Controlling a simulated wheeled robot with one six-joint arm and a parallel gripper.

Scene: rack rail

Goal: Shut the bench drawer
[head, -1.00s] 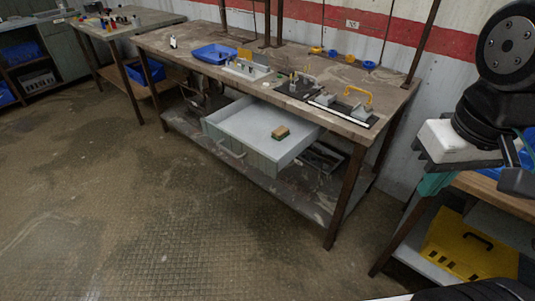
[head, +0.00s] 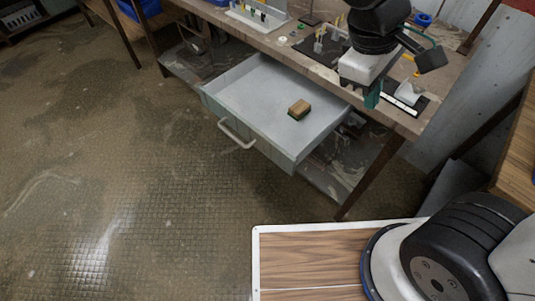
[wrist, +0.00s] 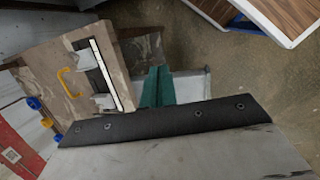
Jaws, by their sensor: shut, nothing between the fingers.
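The bench drawer (head: 222,92) is pulled out from under the workbench (head: 412,122), open side up. Its front panel (head: 270,152) carries a pale bar handle (head: 237,136). A small brown and green block (head: 299,109) lies inside on the drawer floor. My gripper (head: 372,98) is shut and empty, pointing down near the bench's front edge, to the right of the drawer and apart from its handle. In the wrist view the teal fingers (wrist: 157,87) are together, and a pale grey surface beside them may be part of the drawer.
On the bench top are a fixture with a yellow handle (wrist: 69,82), a white rack (head: 258,18) and small blue cups. A bench leg (head: 370,177) stands right of the drawer. Patterned floor (head: 150,190) before the drawer is clear.

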